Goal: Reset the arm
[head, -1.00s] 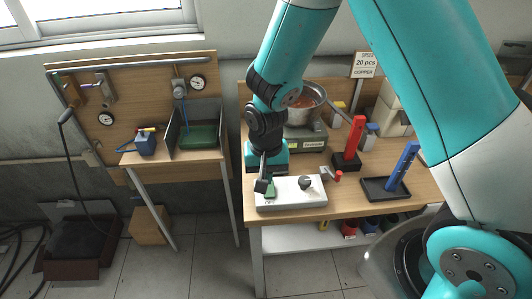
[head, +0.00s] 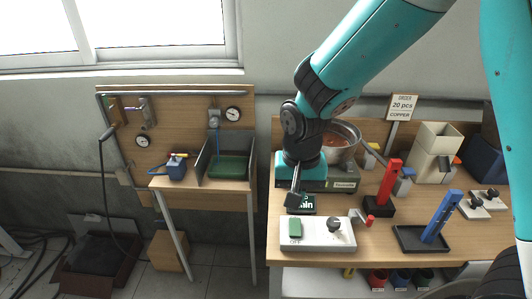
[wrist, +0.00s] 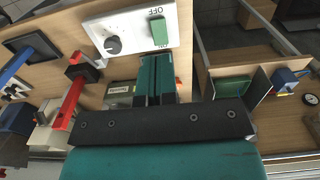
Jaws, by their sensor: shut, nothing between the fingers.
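My gripper (head: 294,200) points down at the back edge of a white control box (head: 326,240) on the right-hand bench. Its fingers are closed and empty, and they also show in the wrist view (wrist: 157,82). The box carries a green rocker switch (head: 295,229) and a black knob (head: 334,225). In the wrist view the green switch (wrist: 158,31) sits between the OFF and ON labels, apart from the fingertips. A dark display reading "min" (head: 307,207) is partly hidden behind the gripper.
A metal bowl (head: 345,133) stands close behind my wrist. A red post (head: 389,182) and a blue post on a black tray (head: 408,243) stand to the right. A smaller bench with a green tray (head: 228,168) is to the left, across a gap.

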